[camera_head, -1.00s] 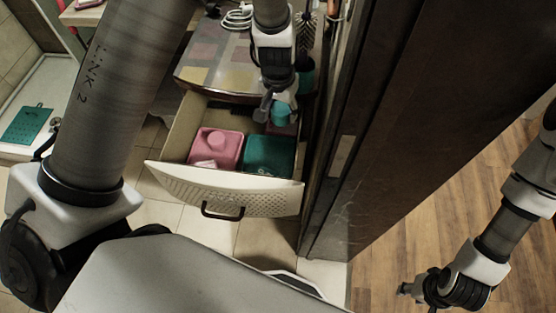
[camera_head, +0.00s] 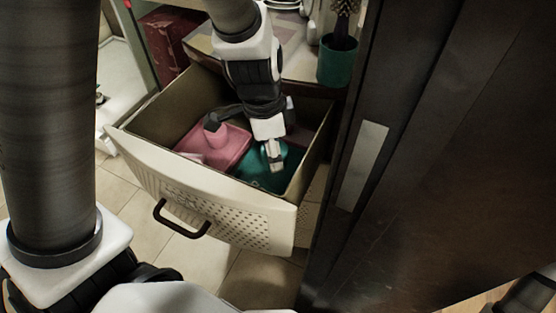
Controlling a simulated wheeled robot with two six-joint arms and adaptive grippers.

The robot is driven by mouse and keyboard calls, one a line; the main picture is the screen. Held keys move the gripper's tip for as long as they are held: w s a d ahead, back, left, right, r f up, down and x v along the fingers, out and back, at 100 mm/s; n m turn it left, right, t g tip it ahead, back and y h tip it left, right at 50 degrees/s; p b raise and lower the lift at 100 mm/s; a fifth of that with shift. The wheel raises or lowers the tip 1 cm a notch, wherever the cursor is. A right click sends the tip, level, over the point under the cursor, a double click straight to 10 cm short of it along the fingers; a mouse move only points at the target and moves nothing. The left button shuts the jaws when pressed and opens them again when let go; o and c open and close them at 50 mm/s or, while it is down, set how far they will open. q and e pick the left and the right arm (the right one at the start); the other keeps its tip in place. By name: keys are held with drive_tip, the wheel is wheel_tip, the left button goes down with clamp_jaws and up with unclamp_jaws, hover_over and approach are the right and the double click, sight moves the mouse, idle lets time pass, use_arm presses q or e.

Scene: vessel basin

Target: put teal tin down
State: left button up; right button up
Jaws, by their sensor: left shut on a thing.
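My left gripper (camera_head: 272,156) reaches down from above into the open drawer (camera_head: 226,202), over its right part. It is shut on the teal tin, which is mostly hidden by the gripper and blends with the teal below. A square teal container (camera_head: 250,172) lies in the right part of the drawer, under the gripper. I cannot tell whether the tin touches it. A pink container (camera_head: 226,150) with a raised round part sits to its left. My right gripper is out of view.
The white drawer front has a dark handle (camera_head: 181,222). A dark door or panel (camera_head: 420,180) stands close on the right. A dark red box (camera_head: 172,42) is behind on the left.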

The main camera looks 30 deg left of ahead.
use_arm(q)
wheel_tip(320, 180, down, 5)
drive_tip(key=shift+r+b, duration=0.2)
drive_tip(key=shift+b, duration=0.3)
drive_tip(key=w+p, duration=0.1)
drive_tip(key=w, duration=0.1)
drive_tip(key=w+a+p, duration=0.1)
drive_tip(key=shift+w+r+p, duration=0.2)
drive_tip(key=shift+r+p, duration=0.05)
drive_tip(key=shift+p, duration=0.05)
drive_tip(key=shift+w+a+f+b, duration=0.1)
drive_tip(key=shift+w+f+b, duration=0.1)
drive_tip(key=shift+f, duration=0.25)
drive_tip(key=shift+w+f+b, duration=0.1)
drive_tip(key=shift+f+b, duration=0.05)
drive_tip(key=shift+f, duration=0.4)
drive_tip(key=shift+s+f+b, duration=0.1)
drive_tip(key=shift+f+b, duration=0.1)
drive_tip(key=shift+b, duration=0.1)
drive_tip(key=o, duration=1.1)
drive_tip(key=shift+r, duration=0.1)
drive_tip(key=shift+o, duration=0.2)
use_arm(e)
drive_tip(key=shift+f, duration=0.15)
